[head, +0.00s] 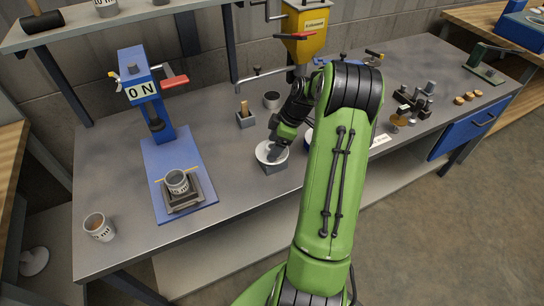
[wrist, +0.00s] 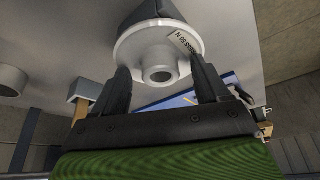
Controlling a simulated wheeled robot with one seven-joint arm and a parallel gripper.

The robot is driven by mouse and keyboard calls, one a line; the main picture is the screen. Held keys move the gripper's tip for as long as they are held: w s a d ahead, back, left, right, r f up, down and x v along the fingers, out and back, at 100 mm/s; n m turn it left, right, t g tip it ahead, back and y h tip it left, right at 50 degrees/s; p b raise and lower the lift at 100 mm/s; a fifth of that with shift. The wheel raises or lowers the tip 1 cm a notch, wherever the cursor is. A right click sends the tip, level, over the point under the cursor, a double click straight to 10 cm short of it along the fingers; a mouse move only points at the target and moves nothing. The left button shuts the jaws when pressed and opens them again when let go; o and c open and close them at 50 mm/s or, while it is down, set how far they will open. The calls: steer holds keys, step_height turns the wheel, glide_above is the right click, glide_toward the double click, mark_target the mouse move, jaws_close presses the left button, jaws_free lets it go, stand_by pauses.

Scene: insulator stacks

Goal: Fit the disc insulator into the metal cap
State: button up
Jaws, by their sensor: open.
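A white disc insulator (head: 268,148) with a raised round hub sits on a grey block (head: 274,168) near the front middle of the bench. In the wrist view the disc (wrist: 128,47) shows its hub and a printed label. My gripper (head: 277,150) is down over the disc. In the wrist view its open fingers (wrist: 163,82) stand on either side of the hub, with gaps visible; contact cannot be told. A grey-lined round cup with dark markings (head: 177,181) stands in a dark holder under the blue press; I cannot tell whether it is the metal cap.
The blue press (head: 146,97) with a red handle stands at left. A cup with brown contents (head: 99,228) is at the front left. A small grey block with a wooden handle (head: 246,119) and a dark-topped cup (head: 272,100) stand behind my gripper. Bare bench lies between the press and gripper.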

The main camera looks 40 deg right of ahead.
jaws_close()
stand_by(0.4)
